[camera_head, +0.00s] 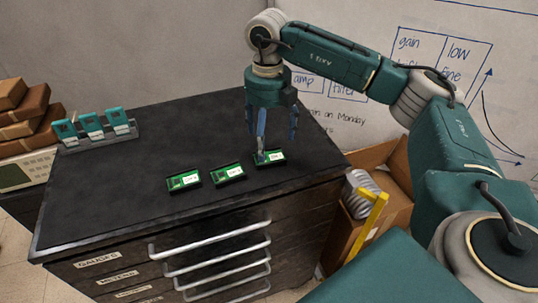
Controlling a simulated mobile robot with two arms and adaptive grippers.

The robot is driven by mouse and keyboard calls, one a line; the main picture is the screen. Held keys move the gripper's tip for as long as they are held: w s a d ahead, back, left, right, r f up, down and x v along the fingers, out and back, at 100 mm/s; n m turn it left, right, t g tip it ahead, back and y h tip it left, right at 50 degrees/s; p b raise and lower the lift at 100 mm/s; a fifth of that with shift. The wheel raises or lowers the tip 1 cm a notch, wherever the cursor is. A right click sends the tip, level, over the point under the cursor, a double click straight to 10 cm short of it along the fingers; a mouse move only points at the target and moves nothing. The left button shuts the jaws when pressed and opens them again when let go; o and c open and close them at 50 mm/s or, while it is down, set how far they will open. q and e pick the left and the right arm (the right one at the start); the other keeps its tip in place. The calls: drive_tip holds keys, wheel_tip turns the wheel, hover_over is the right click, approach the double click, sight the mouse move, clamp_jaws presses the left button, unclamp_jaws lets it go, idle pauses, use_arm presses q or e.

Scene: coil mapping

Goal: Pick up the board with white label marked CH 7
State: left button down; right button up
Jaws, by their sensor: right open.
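Three green boards with white labels lie in a row on the black top of the drawer cabinet (120,205): a left board (178,181), a middle board (225,174) and a right board (277,156). The lettering on their labels is too small to read, so I cannot tell which is marked CH 7. My right gripper (276,147) is open and points down over the right board. One finger overlaps that board's left part; the other is up and to the right. I cannot tell whether a finger touches it. My left gripper is not in view.
A rack (98,138) with several teal modules stands at the back left of the top. Brown boxes (30,108) are stacked beyond it. A cardboard box (390,208) with a metal coil and a yellow bar stands right of the cabinet. The top's front left is clear.

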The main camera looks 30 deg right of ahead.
sight(269, 155)
drive_tip(key=f+p, duration=0.1)
drive_tip(key=f, duration=0.2)
drive_tip(key=shift+s+f+p, duration=0.3)
drive_tip(key=shift+s+p, duration=0.05)
drive_tip(key=shift+p, duration=0.05)
drive_tip(key=shift+f, duration=0.5)
drive_tip(key=shift+w, duration=0.1)
drive_tip(key=c, duration=0.9)
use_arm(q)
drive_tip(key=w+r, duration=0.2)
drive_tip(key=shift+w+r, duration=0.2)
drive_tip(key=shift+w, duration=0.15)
use_arm(e)
drive_tip(key=c, duration=0.6)
